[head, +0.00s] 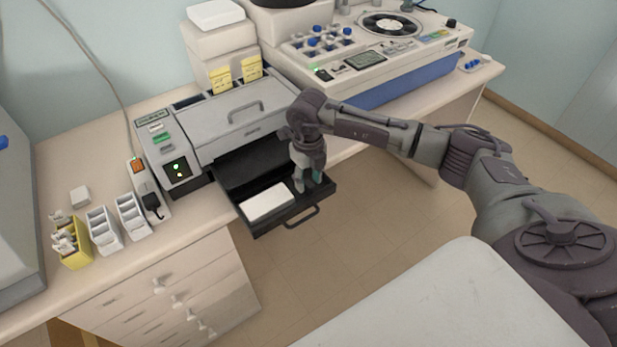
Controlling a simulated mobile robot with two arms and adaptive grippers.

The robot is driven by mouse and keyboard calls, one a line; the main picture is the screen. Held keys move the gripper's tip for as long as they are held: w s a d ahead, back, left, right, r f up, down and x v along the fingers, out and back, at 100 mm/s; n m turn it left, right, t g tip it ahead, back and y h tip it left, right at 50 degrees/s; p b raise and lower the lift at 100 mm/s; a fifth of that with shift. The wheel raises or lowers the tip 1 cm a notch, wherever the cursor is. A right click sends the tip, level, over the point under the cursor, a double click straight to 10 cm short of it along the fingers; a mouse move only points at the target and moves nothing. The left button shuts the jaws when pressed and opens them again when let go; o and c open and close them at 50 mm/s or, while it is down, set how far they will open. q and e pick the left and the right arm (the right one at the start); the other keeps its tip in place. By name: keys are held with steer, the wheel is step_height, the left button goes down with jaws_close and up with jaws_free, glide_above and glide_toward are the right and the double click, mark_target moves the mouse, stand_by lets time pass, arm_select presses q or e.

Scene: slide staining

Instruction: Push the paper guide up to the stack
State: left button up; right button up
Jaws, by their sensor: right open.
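The paper stack (268,203) is a white block lying in the black pulled-out tray (247,180) of the grey printer, toward the tray's front left. My right gripper (308,182) points down into the tray, just right of the stack. Its fingers have teal-grey tips, are apart, and hold nothing that I can see. A gap of dark tray floor shows between the stack and the nearer finger. I cannot make out the paper guide; it is dark on dark or hidden by the fingers. My left gripper is not in view.
The printer (230,110) stands behind the tray, and the tray's handle (302,217) juts out in front. A power strip (147,190) with a black plug and white slide racks (103,230) stand to the left. A large analyser (365,60) is at the back right.

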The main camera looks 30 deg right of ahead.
mark_target(308, 183)
step_height(308, 183, up, 12)
stand_by(0.6)
